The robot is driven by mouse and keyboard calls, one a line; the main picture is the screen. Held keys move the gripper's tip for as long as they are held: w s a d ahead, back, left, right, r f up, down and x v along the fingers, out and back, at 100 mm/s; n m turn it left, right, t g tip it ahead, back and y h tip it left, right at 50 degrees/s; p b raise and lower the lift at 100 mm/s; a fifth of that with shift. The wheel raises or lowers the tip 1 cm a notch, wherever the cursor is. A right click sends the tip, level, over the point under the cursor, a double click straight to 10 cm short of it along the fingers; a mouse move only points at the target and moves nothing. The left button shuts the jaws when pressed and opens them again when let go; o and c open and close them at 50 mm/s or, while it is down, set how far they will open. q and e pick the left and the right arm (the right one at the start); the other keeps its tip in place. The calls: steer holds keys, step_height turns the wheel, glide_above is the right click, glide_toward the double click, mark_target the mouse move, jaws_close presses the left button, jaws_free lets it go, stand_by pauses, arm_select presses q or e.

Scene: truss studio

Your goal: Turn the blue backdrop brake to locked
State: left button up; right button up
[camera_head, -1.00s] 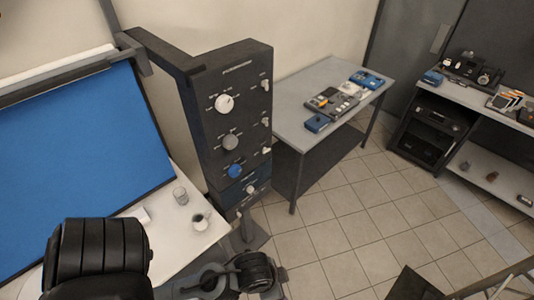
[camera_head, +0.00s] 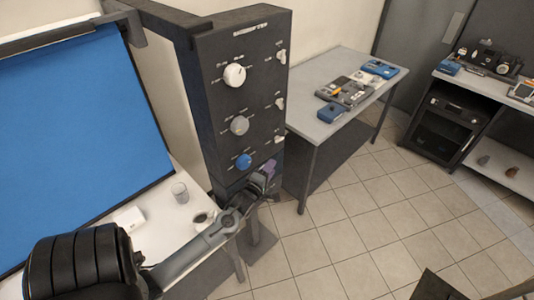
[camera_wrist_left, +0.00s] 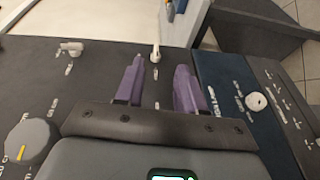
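The dark control column (camera_head: 212,110) carries a white, a grey and a blue knob (camera_head: 244,161), with a small pale lever to the right of each. My left gripper (camera_head: 268,170) is at the column's front, low on the right, beside the blue knob's row. In the left wrist view its purple fingers (camera_wrist_left: 160,75) are open and apart. The pale brake lever (camera_wrist_left: 155,53) of the blue row shows in the gap, just beyond the fingertips. I cannot tell whether it touches a finger. The blue knob is hidden by the gripper body there. My right gripper is not in view.
In the wrist view the grey knob (camera_wrist_left: 32,140) and its lever (camera_wrist_left: 70,48) lie left. A blue panel with a white knob (camera_wrist_left: 256,101) lies right. A blue backdrop (camera_head: 75,140) and white table stand left of the column, a grey table (camera_head: 315,122) right.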

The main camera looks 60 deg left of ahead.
arm_select(q)
steer(key=n+y+b, duration=0.1)
steer(key=y+b, duration=0.1)
steer(key=b, duration=0.2)
glide_toward(279, 139)
steer(key=s+d+f, duration=0.1)
steer(key=s+d, duration=0.1)
steer(key=s, duration=0.1)
steer(key=b+x, duration=0.1)
steer(key=x, duration=1)
steer(key=shift+w+r+n, duration=0.2)
steer(key=shift+w+n, duration=0.1)
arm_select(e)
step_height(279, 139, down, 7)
arm_select(q)
steer(key=shift+d, duration=0.15)
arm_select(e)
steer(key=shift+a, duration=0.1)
arm_select(q)
jaws_close()
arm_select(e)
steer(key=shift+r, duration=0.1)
